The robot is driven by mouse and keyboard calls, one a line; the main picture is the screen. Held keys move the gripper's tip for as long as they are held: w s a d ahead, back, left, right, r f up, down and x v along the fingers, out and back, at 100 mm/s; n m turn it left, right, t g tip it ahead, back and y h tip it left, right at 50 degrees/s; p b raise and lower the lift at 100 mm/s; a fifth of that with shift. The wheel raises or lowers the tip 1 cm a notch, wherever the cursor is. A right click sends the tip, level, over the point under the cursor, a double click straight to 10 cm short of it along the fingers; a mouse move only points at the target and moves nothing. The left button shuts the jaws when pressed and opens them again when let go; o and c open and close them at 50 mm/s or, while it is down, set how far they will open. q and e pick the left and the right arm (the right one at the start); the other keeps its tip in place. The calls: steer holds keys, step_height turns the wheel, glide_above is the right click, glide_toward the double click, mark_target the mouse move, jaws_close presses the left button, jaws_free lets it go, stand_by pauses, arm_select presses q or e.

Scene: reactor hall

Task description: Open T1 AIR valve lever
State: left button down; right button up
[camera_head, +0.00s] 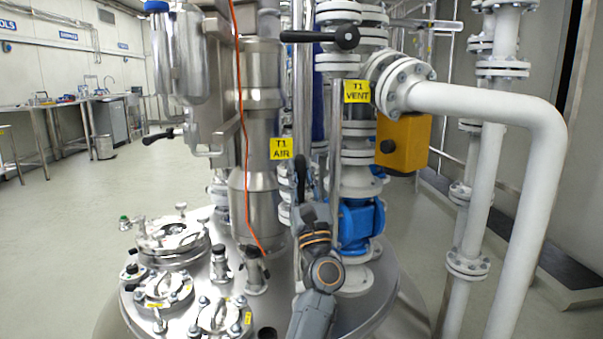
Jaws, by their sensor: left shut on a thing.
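The yellow T1 AIR label (281,149) hangs in the middle of the head view, in front of a steel vessel. Just right of and below it, a black lever handle (300,172) stands nearly upright. My left gripper (308,196) comes up from the bottom middle and is at the lower part of this handle, shut on it. The fingers are small and partly hidden by the wrist, so their exact contact is hard to see. The valve body behind is mostly hidden. My right gripper is not in view.
The T1 VENT label (357,91) and another black lever (318,37) are up to the right. A blue valve (356,226), a yellow box (404,143) and thick white pipes (545,150) crowd the right. An orange cable (244,140) hangs left. The tank lid (375,303) lies below.

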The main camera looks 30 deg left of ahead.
arm_select(q)
steer(key=c, duration=1.2)
jaws_free()
steer(key=shift+s+a, duration=0.15)
steer(key=shift+a, duration=0.1)
steer(key=shift+d, duration=0.1)
steer(key=shift+d+f, duration=0.1)
steer(key=shift+v, duration=5.85)
